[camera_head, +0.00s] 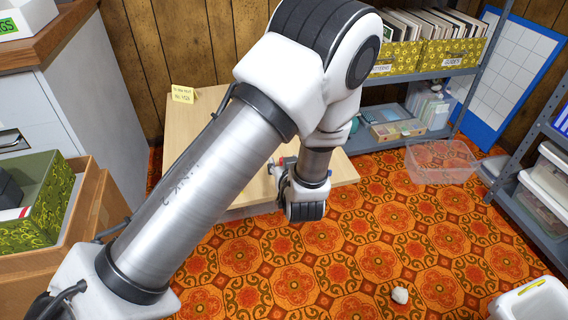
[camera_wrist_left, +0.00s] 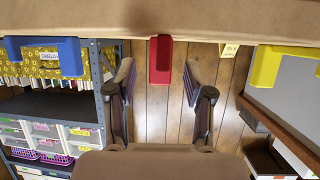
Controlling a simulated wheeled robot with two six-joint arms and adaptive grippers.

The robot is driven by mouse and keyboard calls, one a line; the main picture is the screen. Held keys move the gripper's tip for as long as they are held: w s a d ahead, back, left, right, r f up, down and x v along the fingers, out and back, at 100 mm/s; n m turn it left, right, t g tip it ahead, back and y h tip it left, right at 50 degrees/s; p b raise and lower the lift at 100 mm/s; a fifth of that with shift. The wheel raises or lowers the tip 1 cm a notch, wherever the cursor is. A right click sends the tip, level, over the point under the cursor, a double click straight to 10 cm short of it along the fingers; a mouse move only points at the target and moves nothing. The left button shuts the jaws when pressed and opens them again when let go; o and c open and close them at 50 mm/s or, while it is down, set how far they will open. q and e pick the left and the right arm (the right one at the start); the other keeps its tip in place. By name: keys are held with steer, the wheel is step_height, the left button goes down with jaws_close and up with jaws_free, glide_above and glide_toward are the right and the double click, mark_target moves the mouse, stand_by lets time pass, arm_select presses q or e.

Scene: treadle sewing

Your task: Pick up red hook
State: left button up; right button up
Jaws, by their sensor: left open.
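The red hook (camera_wrist_left: 160,60) shows in the left wrist view, upright against the edge of a pale brown board at the top. My left gripper (camera_wrist_left: 158,78) is open, with one finger on each side of the hook's lower part. A gap shows between each finger and the hook, and I cannot tell the depth. In the head view my left arm reaches over the light wooden table (camera_head: 206,118) and hides much of it. The fingers cannot be made out clearly there. My right gripper is not in view.
A blue hook (camera_wrist_left: 43,54) and a yellow hook (camera_wrist_left: 266,67) sit along the same edge, left and right of the red one. A shelf unit (camera_head: 409,76) stands behind the table. A clear bin (camera_head: 440,162) and a pale lump (camera_head: 400,295) are on the patterned floor.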

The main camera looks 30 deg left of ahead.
arm_select(q)
steer(key=shift+w+a+f, duration=0.25)
steer(key=shift+w+f, duration=0.05)
steer(key=shift+s+d+r, duration=0.1)
steer(key=shift+s+r, duration=0.05)
steer(key=shift+r, duration=0.2)
steer(key=c, duration=0.9)
